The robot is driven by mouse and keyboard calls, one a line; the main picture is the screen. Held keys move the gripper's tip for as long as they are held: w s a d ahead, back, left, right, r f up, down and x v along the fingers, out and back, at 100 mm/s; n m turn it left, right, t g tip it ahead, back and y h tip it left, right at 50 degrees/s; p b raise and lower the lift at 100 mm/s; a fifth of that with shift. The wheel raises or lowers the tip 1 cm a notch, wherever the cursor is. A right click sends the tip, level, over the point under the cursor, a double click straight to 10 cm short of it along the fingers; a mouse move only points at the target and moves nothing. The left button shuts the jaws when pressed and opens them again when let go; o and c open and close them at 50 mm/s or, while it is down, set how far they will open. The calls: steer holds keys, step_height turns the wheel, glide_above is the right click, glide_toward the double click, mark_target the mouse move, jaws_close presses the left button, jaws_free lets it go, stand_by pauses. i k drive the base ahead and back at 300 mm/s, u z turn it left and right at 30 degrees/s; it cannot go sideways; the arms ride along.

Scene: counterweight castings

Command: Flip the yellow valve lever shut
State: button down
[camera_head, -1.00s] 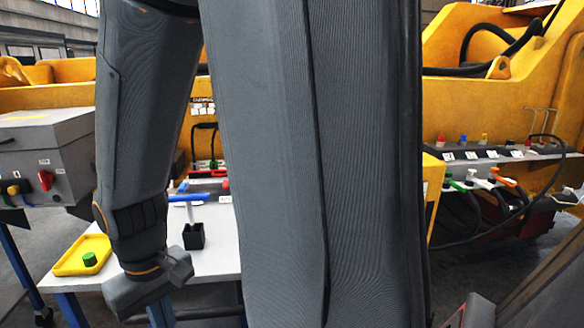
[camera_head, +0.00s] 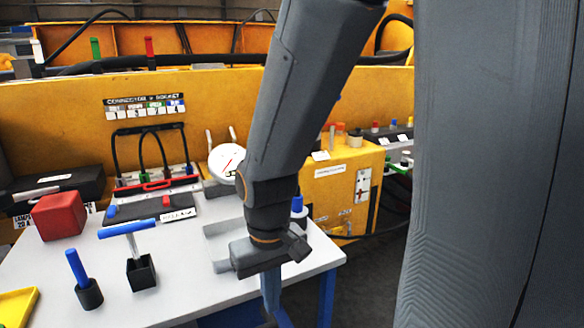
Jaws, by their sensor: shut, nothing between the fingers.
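I cannot make out a yellow valve lever in the current head view; my arm hides part of the scene. My gripper (camera_head: 256,257) is at the low end of my arm, in front of the table's right part. It appears shut and empty, though its fingertips are hard to make out.
The white table (camera_head: 190,290) bears a blue T-handle (camera_head: 125,229) in a black block (camera_head: 141,273), a red cube (camera_head: 59,216) and a yellow tray (camera_head: 14,308). A round gauge (camera_head: 226,163) stands behind. A yellow cabinet (camera_head: 340,195) is to the right.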

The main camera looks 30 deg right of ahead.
mark_target(338, 229)
steer(key=z, duration=0.2)
steer(key=k, duration=0.5)
steer(key=z, duration=2.3)
steer(key=i, duration=1.6)
steer(key=u, duration=2.4)
